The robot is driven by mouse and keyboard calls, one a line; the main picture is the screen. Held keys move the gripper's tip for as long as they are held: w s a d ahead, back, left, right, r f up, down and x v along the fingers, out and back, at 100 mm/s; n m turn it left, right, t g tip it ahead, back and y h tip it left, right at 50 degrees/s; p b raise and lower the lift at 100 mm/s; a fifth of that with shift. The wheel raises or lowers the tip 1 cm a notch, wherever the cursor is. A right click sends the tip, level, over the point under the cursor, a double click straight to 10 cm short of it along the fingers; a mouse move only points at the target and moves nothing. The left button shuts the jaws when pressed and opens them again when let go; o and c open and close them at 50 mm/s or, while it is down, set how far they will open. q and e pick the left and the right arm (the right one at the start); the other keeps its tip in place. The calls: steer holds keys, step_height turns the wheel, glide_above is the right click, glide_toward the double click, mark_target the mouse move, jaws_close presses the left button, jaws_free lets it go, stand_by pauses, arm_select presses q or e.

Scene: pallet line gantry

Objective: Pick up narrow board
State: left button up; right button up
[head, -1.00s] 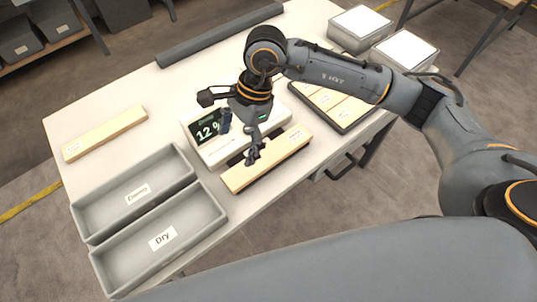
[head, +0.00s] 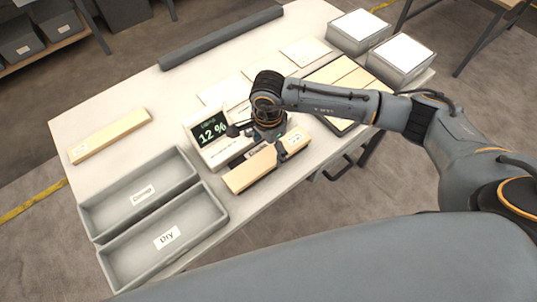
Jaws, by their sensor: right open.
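A narrow pale wood board (head: 258,170) with a small label lies along the table's front edge, in front of a meter (head: 213,134) that reads 12 %. A dark support shows under it. My right gripper (head: 262,143) is open, low over the board's middle and the meter's right part. One finger is in front of the board and hides part of it; I cannot tell whether it touches. Another pale board (head: 110,135) lies apart at the left of the table. My left gripper is not in view.
Two grey bins stand at the front left, one labelled Dry (head: 165,238), the other (head: 142,195) hard to read. A dark tray (head: 341,125) with boards lies at the right. Two white-topped boxes (head: 400,58) stand behind it. A grey bar (head: 222,37) lies along the back.

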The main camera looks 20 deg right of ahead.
mark_target(269, 156)
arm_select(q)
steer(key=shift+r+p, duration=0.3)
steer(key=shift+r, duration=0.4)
arm_select(e)
steer(key=shift+f, duration=1.6)
steer(key=shift+c, duration=0.4)
steer(key=c, duration=1.3)
steer(key=shift+r, duration=0.1)
